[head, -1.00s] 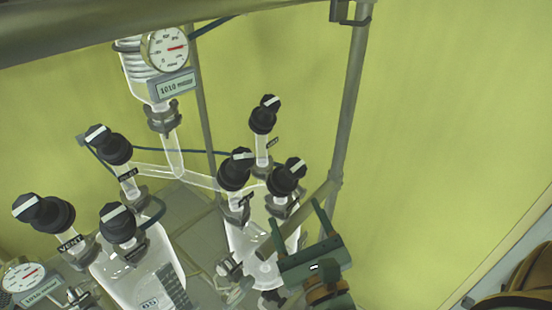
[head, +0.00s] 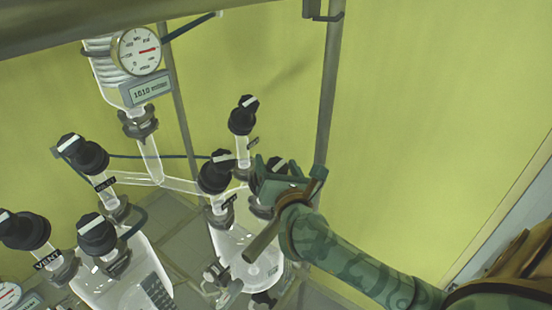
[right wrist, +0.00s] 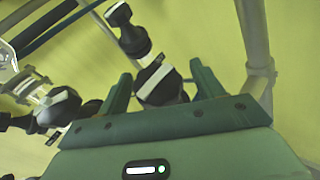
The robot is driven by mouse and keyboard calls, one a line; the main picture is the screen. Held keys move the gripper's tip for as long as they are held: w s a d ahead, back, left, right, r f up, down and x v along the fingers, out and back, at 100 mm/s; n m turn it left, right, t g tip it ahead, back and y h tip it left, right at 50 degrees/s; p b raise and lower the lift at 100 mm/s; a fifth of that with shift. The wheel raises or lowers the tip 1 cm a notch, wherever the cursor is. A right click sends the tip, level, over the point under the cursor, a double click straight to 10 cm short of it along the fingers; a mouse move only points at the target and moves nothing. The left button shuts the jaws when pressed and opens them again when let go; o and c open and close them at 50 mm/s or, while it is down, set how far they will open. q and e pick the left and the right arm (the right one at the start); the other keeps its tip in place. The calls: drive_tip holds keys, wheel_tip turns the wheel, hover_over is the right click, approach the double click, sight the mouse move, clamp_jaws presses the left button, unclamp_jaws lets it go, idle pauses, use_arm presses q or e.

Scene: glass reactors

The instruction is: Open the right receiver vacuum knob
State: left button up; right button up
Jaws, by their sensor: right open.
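The right receiver (head: 232,245) is a clear glass vessel with several black knobs, each with a white bar. Its right-hand knob (head: 278,165) is partly hidden by my right gripper (head: 287,175). In the right wrist view this knob (right wrist: 160,84) appears between the two open green fingers, with its white bar slanting; I cannot tell if the fingers touch it. A left-hand knob (head: 215,172) and a back knob (head: 243,115) stand beside it. The labels are too small to read, so I cannot tell which knob is vacuum. My left gripper is out of view.
The left vessel (head: 105,285) carries more black knobs, one labelled VENT (head: 25,230). A round gauge (head: 139,50) with a digital display (head: 145,91) sits at the upper left. A metal frame post (head: 328,100) rises just behind my gripper. The right side is open.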

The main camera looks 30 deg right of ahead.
drive_tip(key=shift+x, duration=0.85)
drive_tip(key=shift+a, duration=0.15)
drive_tip(key=shift+s, duration=0.1)
drive_tip(key=c, duration=1)
